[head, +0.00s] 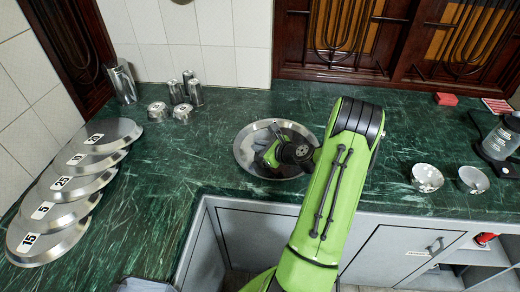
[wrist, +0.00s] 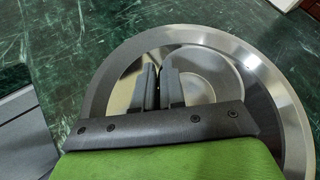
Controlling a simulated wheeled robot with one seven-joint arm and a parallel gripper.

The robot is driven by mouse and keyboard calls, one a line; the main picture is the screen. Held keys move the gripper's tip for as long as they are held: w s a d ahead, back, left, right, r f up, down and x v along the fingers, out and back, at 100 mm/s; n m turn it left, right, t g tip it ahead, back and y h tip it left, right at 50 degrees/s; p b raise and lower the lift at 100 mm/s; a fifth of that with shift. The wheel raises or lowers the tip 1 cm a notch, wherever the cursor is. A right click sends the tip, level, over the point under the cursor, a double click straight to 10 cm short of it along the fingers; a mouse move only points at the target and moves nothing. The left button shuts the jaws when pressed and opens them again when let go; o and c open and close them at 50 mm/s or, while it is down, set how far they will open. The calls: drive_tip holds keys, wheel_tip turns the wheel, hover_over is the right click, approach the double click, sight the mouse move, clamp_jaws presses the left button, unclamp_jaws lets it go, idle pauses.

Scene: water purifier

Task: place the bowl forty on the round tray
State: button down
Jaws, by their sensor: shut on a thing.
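The round tray (head: 243,151) is a shiny metal dish on the green counter, in the middle of the head view. Its broad rim (wrist: 283,92) fills much of the wrist view. My gripper (wrist: 160,72) is over the tray, its fingers close together and shut on the rim of a shiny metal bowl (wrist: 205,75). The bowl lies within the tray's outline in the wrist view. I cannot read a number on it, nor tell whether it touches the tray. In the head view my arm and gripper (head: 281,152) hide much of the tray's right side.
Two small metal bowls (head: 427,178) (head: 473,180) stand at the right, near a glass appliance (head: 499,140). Several numbered plates (head: 48,240) overlap at the left. Metal cups (head: 194,92) stand at the back left. The counter between the plates and tray is clear.

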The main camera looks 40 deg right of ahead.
drive_tip(key=c, duration=1.2)
unclamp_jaws()
drive_tip(key=shift+r, duration=0.1)
drive_tip(key=p+v, duration=0.2)
drive_tip(key=v, duration=1)
drive_tip(key=w+a+r+n+g+y, duration=0.2)
drive_tip(key=a+r+n+g, duration=0.1)
drive_tip(key=a+n, duration=0.55)
drive_tip(key=w+a+r+n+g+y, duration=0.1)
drive_tip(key=w+a+r+n+g, duration=0.15)
drive_tip(key=a+n, duration=0.65)
drive_tip(key=s+a+r+n+g+h, duration=0.1)
drive_tip(key=s+a+r+n, duration=0.3)
drive_tip(key=s+a+n, duration=0.2)
drive_tip(key=s+a+r+n+h, duration=0.1)
drive_tip(key=s+a+r+n, duration=0.4)
drive_tip(key=s+a+n, duration=0.2)
drive_tip(key=s+n, duration=0.2)
drive_tip(key=s, duration=0.1)
drive_tip(key=shift+r+g+h, duration=0.25)
drive_tip(key=shift+g+h, duration=0.1)
drive_tip(key=shift+h, duration=0.05)
drive_tip(key=shift+w, duration=0.1)
